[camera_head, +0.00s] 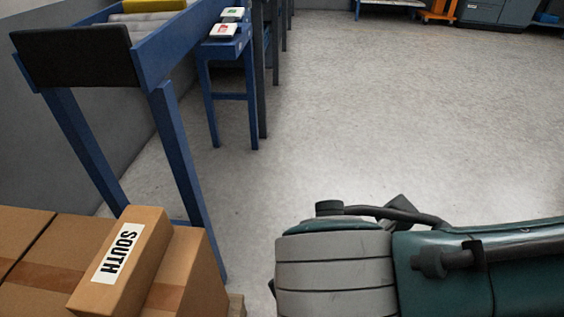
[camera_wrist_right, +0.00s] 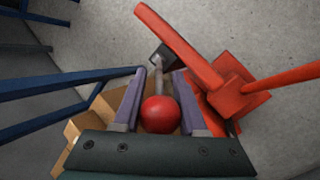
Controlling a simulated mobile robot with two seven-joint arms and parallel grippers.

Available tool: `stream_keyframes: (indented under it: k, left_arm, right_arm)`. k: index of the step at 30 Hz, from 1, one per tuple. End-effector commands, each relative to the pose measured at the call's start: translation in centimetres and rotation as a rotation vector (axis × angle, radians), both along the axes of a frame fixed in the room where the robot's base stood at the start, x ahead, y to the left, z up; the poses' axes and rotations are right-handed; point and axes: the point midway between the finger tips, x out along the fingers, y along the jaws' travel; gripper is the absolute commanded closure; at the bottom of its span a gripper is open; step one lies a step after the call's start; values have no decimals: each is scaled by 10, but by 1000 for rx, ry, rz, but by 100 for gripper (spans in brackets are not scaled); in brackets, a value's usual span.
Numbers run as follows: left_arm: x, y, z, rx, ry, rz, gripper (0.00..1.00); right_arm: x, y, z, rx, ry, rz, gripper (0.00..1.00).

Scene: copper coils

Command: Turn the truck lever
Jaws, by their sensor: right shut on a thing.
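In the right wrist view, a round red knob (camera_wrist_right: 160,114) sits between the two fingers of my right gripper (camera_wrist_right: 161,88), which is shut on it. A thin grey rod of the truck lever (camera_wrist_right: 159,66) runs from behind the knob to a dark block (camera_wrist_right: 163,54). The orange-red truck (camera_wrist_right: 186,48) shows as a long bar and joined parts at the upper right. The knob and truck lever are out of the head view. My left gripper is in neither view.
In the head view, cardboard boxes (camera_head: 188,268), one marked SOUTH, stand at the lower left. A blue roller conveyor (camera_head: 178,145) and a small blue stand (camera_head: 226,48) with red and green buttons are beyond. The grey floor (camera_head: 400,110) to the right is clear.

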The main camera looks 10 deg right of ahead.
Motion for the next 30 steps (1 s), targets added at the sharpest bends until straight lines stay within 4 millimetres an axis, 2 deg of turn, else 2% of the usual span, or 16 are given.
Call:
stream_keyframes:
  k: [16, 17, 24, 30]
  left_arm:
    - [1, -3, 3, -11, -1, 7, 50]
    - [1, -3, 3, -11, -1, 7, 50]
    - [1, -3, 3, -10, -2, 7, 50]
    - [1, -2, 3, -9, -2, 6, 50]
  right_arm:
    - [-2, 0, -2, -12, -31, -1, 100]
    - [-2, 0, -2, -12, -30, -1, 56]
    - [-1, 0, -2, -11, -31, -1, 29]
    - [-1, 0, -1, -11, -32, -1, 28]
